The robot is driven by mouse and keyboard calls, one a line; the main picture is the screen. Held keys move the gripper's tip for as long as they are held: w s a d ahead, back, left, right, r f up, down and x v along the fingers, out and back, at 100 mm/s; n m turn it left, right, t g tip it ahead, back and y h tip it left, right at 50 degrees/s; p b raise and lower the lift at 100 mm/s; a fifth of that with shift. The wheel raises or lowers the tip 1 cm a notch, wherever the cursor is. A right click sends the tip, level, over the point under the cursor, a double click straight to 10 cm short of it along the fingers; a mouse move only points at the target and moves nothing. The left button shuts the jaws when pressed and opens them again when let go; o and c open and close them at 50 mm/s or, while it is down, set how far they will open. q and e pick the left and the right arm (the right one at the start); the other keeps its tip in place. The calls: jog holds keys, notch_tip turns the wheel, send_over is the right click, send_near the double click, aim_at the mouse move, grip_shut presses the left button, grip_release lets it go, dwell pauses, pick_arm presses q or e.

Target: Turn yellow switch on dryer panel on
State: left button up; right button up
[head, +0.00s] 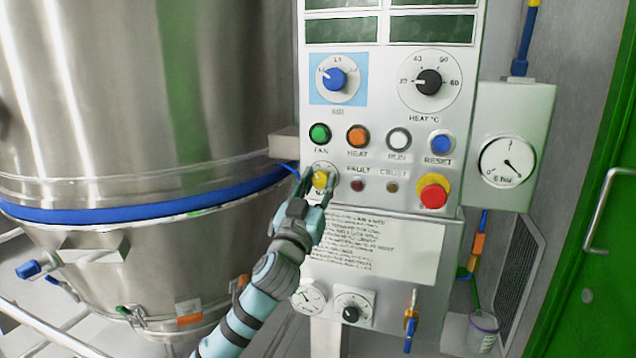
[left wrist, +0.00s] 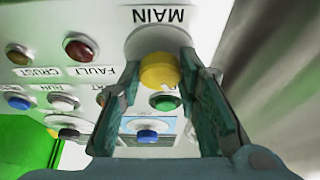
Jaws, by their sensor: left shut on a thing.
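The yellow switch (head: 320,179) sits at the lower left of the grey dryer panel (head: 390,212), below the green FAN button. My left gripper (head: 316,188) is at it, its fingers on either side of the yellow knob and shut on it. In the left wrist view the yellow switch (left wrist: 159,70) shows between the two fingertips, under an upside-down MAIN label. The fingers hide part of the knob's base, and I cannot read which way it is turned. My right gripper is in neither view.
Close by are the green FAN button (head: 319,134), the orange HEAT button (head: 358,136) and the red emergency button (head: 433,191). A steel vessel (head: 120,90) with a blue band (head: 120,212) stands to the left. A gauge box (head: 510,145) is on the right.

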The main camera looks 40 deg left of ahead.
pick_arm(q)
jog(key=m+h+p, duration=0.1)
jog(key=m+h, duration=0.1)
jog(key=m, duration=0.2)
jog(key=shift+r+p, duration=0.1)
jog(key=shift+p, duration=0.3)
jog(key=m+h+p, duration=0.2)
jog(key=m, duration=0.1)
jog(key=shift+a+r+m+p, duration=0.1)
jog(key=shift+m+p, duration=0.2)
jog(key=shift+m, duration=0.1)
jog(key=m+h+p, duration=0.1)
jog(key=m+p, duration=0.2)
jog(key=p, duration=0.1)
jog(key=m+h+p, duration=0.2)
jog(key=m+p, duration=0.1)
jog(key=p, duration=0.1)
jog(key=shift+r+m+g, duration=0.1)
jog(key=shift+m+g, duration=0.3)
jog(key=shift+f+m+p, duration=0.25)
jog(key=shift+m+p, duration=0.45)
jog(key=shift+p, duration=0.2)
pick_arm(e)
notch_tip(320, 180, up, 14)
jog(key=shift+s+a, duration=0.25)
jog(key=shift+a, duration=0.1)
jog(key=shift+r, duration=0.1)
